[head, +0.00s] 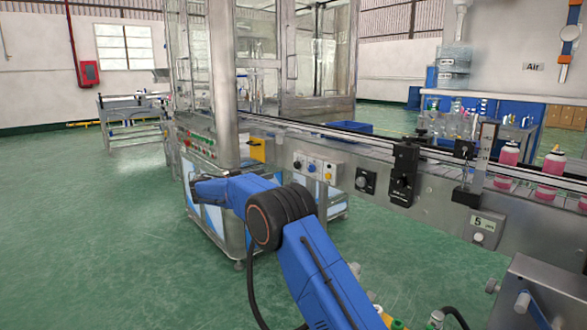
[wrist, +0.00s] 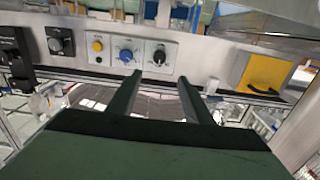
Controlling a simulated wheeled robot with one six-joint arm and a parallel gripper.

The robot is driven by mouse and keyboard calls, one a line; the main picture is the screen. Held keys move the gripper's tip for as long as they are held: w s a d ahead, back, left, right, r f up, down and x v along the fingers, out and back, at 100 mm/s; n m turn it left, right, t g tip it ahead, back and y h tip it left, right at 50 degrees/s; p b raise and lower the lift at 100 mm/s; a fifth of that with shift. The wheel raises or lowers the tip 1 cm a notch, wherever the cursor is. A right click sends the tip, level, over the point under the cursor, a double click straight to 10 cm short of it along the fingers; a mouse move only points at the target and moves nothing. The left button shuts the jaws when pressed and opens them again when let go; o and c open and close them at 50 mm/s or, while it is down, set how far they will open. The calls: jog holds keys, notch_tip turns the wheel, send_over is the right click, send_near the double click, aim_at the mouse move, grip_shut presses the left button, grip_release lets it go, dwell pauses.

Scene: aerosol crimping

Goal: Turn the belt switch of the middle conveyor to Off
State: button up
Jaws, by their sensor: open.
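The middle conveyor's side rail carries a pale control panel (head: 315,168), also in the wrist view (wrist: 130,76). The panel has a black knob (wrist: 159,56), a blue knob (wrist: 126,56) and a yellow button (wrist: 97,46). A separate black knob (head: 366,180) sits beside the panel, also seen in the wrist view (wrist: 60,42). The labels are too small to read, so I cannot tell which knob is the belt switch or its setting. My gripper (wrist: 159,76) is open and empty, its fingertips appearing below the black and blue knobs. In the head view the fingers cannot be made out.
A yellow box (head: 258,150) is fixed on the rail, also in the wrist view (wrist: 264,73). A black device (head: 403,175) juts from the rail past the separate knob. Pink bottles (head: 508,154) stand on the conveyor at right. The green floor (head: 100,235) at left is clear.

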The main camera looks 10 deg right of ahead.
aim_at(296, 166)
jog(key=x, duration=1.6)
jog(key=shift+w+d, duration=0.2)
jog(key=shift+d, duration=0.15)
jog(key=c, duration=1.1)
